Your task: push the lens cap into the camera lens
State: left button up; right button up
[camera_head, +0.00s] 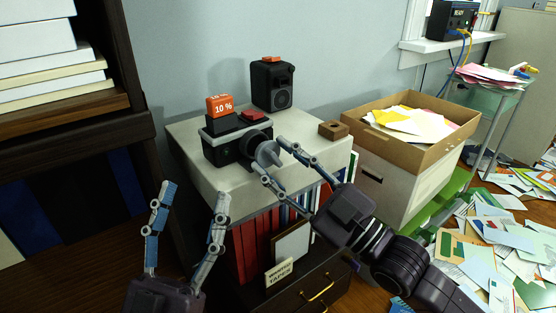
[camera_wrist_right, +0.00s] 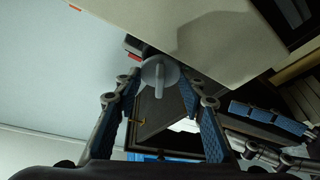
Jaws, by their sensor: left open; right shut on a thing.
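The black camera (camera_head: 224,147) stands on the pale cabinet top, its lens facing right toward my right gripper. The grey round lens cap (camera_head: 267,153) is at the front of the lens. It also shows as a disc with a raised tab in the right wrist view (camera_wrist_right: 160,72). My right gripper (camera_head: 270,156) is shut on the lens cap, one fingertip on each side. The cap hides most of the lens front, and I cannot tell whether it is seated or only close. My left gripper (camera_head: 195,194) is open and empty, in front of the cabinet at the left.
The cabinet top (camera_head: 190,135) also holds a black speaker (camera_head: 271,85) behind the camera and a small brown block (camera_head: 333,130) at right. An orange "10 %" box (camera_head: 220,106) sits on the camera. A cardboard box of papers (camera_head: 400,150) stands right; a dark shelf (camera_head: 110,130) stands left.

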pick_arm(q)
jog(key=shift+w+f+g, duration=0.25)
jog(key=shift+f+g, duration=0.05)
jog(key=shift+f, duration=0.1)
dwell(0.6)
jog(key=shift+w+d+f+g+p, duration=0.1)
jog(key=shift+w+f+g+p, duration=0.1)
jog(key=shift+w+f+g, duration=0.3)
jog(key=shift+w+f+g+p, duration=0.15)
jog(key=shift+w+f+g, duration=0.1)
jog(key=shift+f, duration=0.35)
jog(key=shift+y, duration=0.3)
jog(key=shift+w+f+g+y, duration=0.15)
jog(key=shift+w+f+g, duration=0.2)
jog(key=shift+f, duration=0.35)
jog(key=shift+w+f+g+y, duration=0.2)
jog(key=shift+f+g, duration=0.1)
jog(key=shift+f, duration=0.4)
jog(key=shift+w+f+p, duration=0.15)
jog(key=shift+f+p, duration=0.1)
jog(key=shift+p, duration=0.1)
pick_arm(e)
jog(key=shift+w+a, duration=0.15)
jog(key=shift+w, duration=0.1)
